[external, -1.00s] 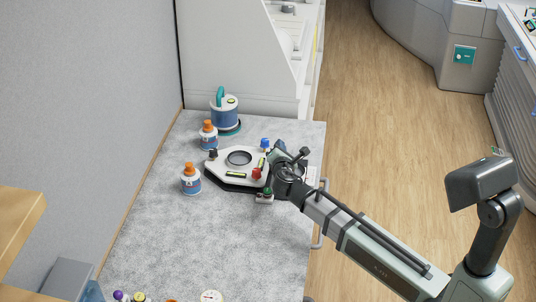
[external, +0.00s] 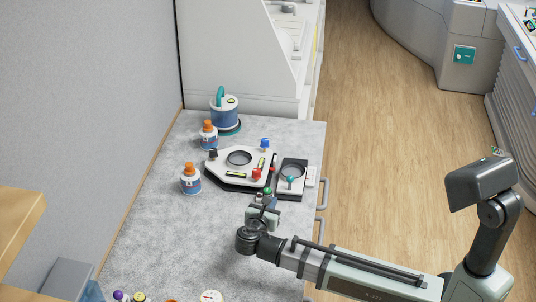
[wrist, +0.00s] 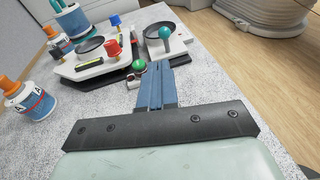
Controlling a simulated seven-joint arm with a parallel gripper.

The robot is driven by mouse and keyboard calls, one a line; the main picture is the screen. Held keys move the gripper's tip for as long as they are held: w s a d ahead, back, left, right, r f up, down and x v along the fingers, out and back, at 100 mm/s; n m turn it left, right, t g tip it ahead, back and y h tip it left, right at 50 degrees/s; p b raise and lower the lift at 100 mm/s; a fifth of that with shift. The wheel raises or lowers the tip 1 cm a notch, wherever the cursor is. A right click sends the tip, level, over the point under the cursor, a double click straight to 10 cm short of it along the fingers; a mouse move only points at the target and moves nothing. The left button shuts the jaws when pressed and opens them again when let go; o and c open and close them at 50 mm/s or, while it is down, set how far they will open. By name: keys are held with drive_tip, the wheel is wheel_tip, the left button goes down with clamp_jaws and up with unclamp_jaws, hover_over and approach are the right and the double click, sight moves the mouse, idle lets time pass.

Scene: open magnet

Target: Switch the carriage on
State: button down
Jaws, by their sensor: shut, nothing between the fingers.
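Contact cannot be told. To the right behind it is a dark-framed unit with a round dish and a teal ball-topped lever (external: 290,179), also in the wrist view (wrist: 165,32). A white platform (external: 222,168) with a round opening, level vials and red, blue and black knobs stands to the left. Which part is the carriage is unclear.
Two orange-capped bottles (external: 190,180) (external: 208,135) and a blue canister with a teal handle (external: 224,110) stand to the left and back.

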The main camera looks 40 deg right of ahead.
sight(289, 181)
drive_tip(key=shift+s+a, duration=0.35)
drive_tip(key=shift+s, duration=0.2)
drive_tip(key=x, duration=1.4)
drive_tip(key=shift+s, duration=0.1)
drive_tip(key=shift+d, duration=0.1)
drive_tip(key=shift+w+d, duration=2.1)
drive_tip(key=shift+w, duration=0.05)
